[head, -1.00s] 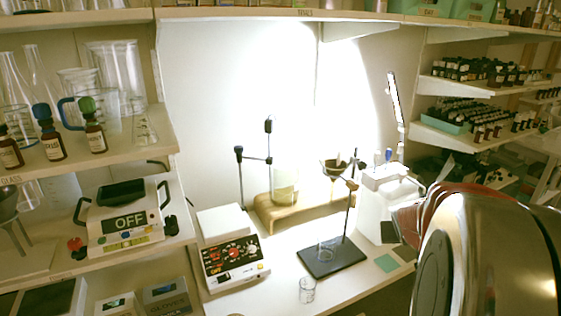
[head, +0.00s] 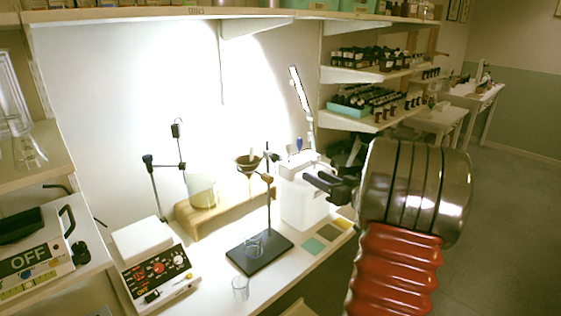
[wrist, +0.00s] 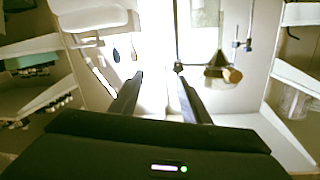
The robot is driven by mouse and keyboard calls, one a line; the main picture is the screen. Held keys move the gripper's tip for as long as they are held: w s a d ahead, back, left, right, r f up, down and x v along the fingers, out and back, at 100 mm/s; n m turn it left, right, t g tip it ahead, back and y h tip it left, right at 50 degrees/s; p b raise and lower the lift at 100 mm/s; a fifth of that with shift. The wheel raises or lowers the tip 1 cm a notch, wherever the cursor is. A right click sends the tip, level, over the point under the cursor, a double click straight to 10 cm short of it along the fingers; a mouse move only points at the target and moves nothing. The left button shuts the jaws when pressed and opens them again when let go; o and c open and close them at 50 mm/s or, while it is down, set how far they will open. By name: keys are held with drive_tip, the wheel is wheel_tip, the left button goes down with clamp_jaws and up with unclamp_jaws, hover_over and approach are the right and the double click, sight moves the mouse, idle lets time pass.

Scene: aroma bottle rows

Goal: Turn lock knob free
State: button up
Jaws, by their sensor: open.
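A stand (head: 269,215) with an upright rod and a dark base plate stands on the bench in the head view. A small brownish fitting (head: 267,178) sits high on its rod; I cannot make out for certain which part is the lock knob. My gripper (head: 310,181) is to the right of the rod at about the fitting's height, apart from it, in front of a white box-shaped device (head: 304,205). In the wrist view my gripper (wrist: 157,75) has its two black fingers apart with nothing between them. A dark rod (wrist: 177,35) shows just beyond the right finger.
A control box (head: 157,272) is at the left. Bottle shelves (head: 350,75) are at the back right. Open floor lies right.

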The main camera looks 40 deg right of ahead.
sight(277, 158)
drive_tip(key=a+r+y, duration=0.2)
drive_tip(key=shift+w+a+n+t, duration=0.15)
drive_tip(key=shift+a+n+t, duration=0.15)
drive_tip(key=shift+t, duration=0.1)
drive_tip(key=w, duration=1.3)
drive_tip(key=shift+w+a+f, duration=0.1)
drive_tip(key=shift+w+a, duration=0.1)
drive_tip(key=shift+w, duration=0.2)
drive_tip(key=shift+c, duration=0.5)
drive_tip(key=c, duration=0.9)
drive_tip(key=shift+a, duration=0.15)
drive_tip(key=shift+c, duration=0.3)
